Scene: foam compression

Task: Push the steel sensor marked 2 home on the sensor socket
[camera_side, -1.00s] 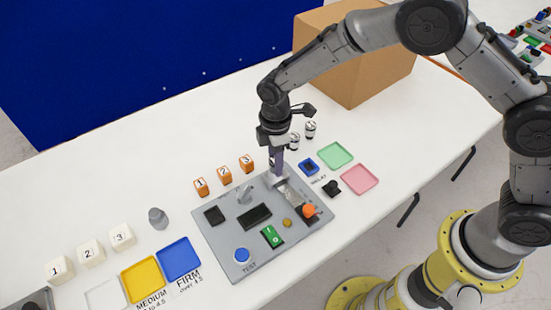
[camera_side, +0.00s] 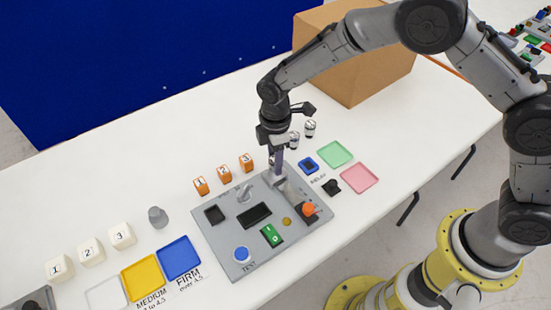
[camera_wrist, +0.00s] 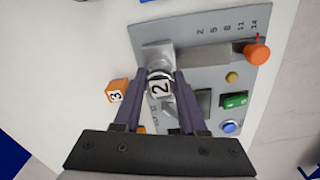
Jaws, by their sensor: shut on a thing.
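My gripper (camera_side: 279,170) is over the back right part of the grey panel (camera_side: 222,243), pointing down. In the wrist view its two purple fingers (camera_wrist: 161,78) are closed around the steel sensor marked 2 (camera_wrist: 160,88), whose white top with a black 2 faces the camera. The sensor is right beside a raised grey block (camera_wrist: 158,55) on the panel, which looks like the socket. In the side view the fingers hide the sensor. I cannot tell how deep it sits or whether it touches the socket.
Two other steel sensors (camera_side: 310,128) stand behind the gripper. Orange numbered cubes (camera_side: 226,175) stand along the panel's back edge. The panel carries an orange knob (camera_side: 309,209), a green switch (camera_side: 271,235) and a blue button (camera_side: 241,254). Green (camera_side: 335,154) and pink (camera_side: 359,179) trays lie to the right.

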